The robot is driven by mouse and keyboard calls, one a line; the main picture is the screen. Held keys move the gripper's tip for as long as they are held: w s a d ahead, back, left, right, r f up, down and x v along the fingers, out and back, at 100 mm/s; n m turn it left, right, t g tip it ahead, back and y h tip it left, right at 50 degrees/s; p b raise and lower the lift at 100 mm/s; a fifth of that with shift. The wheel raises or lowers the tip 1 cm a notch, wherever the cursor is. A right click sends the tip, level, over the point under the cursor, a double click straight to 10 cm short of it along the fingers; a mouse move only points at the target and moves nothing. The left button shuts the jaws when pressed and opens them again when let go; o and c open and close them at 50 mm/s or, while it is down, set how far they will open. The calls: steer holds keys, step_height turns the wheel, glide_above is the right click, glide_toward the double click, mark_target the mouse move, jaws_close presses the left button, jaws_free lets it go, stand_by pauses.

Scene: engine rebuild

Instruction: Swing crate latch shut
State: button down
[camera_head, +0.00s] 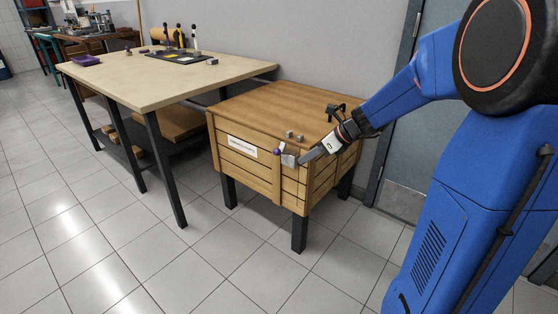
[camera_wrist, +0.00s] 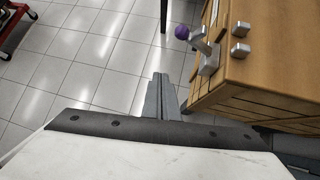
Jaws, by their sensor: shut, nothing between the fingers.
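The wooden crate (camera_head: 243,167) stands on dark legs in the middle of the head view. Its latch (camera_head: 289,159) is a grey metal piece near the top of the front face, by the right corner, with a purple knob (camera_head: 277,151). In the wrist view the latch (camera_wrist: 208,58) shows a short lever reaching out from the crate's edge to the purple knob (camera_wrist: 182,32). My gripper (camera_head: 303,160) is shut and empty, just right of the latch in the head view. In the wrist view its fingertips (camera_wrist: 160,78) are apart from the lever, with floor behind them.
Two small metal blocks (camera_wrist: 241,39) sit on the crate top near the latch. A workbench (camera_head: 165,80) with tools stands to the left. A grey door (camera_head: 407,150) and wall are behind. The tiled floor (camera_head: 130,240) in front is clear.

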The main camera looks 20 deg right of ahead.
mark_target(283, 149)
steer(key=shift+w+d+f+m, duration=0.15)
steer(key=shift+w+f+m, duration=0.15)
steer(key=shift+w+m, duration=0.3)
steer(key=shift+w+d+f+m, duration=0.15)
steer(key=shift+w+f+m, duration=0.1)
steer(key=shift+w+m, duration=0.3)
steer(key=w+a+f, duration=0.3)
steer(key=w+a, duration=0.3)
steer(key=shift+w+f, duration=0.15)
steer(key=shift+w, duration=0.15)
steer(key=shift+d+y, duration=0.1)
steer(key=shift+y, duration=0.2)
